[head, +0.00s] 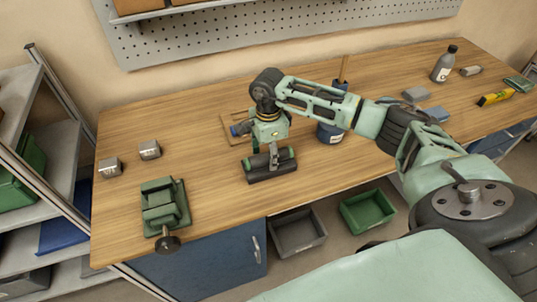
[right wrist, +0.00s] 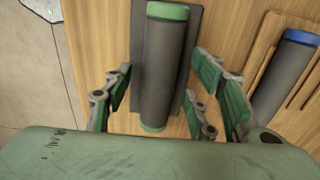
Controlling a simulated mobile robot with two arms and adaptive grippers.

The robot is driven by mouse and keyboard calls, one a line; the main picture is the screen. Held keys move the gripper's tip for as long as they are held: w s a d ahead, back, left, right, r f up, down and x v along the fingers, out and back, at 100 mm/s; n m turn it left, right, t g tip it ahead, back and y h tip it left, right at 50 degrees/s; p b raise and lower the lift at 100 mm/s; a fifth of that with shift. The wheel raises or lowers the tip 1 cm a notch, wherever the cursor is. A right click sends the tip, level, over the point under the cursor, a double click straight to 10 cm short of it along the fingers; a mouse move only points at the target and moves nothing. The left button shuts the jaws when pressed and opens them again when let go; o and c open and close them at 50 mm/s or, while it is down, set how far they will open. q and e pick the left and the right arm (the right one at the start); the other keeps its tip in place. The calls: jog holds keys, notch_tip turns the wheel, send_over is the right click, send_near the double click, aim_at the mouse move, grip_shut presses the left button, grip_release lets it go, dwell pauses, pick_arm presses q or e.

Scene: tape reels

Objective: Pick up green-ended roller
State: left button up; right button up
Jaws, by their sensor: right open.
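The green-ended roller (right wrist: 165,65) is a dark grey cylinder with green ends, seen in the right wrist view. It lies on a dark flat base on the wooden bench, and it also shows in the head view (head: 283,157). My right gripper (head: 272,152) points down over the roller. In the right wrist view its green-padded fingers (right wrist: 163,88) are open, on both sides of the roller, with gaps visible between pads and roller. My left gripper is in neither view.
A blue-ended roller (right wrist: 287,72) lies close by on a wooden rack. A green vise (head: 165,208) and two small metal blocks (head: 150,149) are to the left. A dark blue pot (head: 328,133) stands behind my right arm.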

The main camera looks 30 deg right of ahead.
jog(key=shift+c, duration=0.2)
jog(key=c, duration=0.9)
grip_shut()
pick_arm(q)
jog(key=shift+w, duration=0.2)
pick_arm(e)
jog(key=shift+r, duration=0.1)
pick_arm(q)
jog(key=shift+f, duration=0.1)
pick_arm(e)
jog(key=shift+r, duration=0.1)
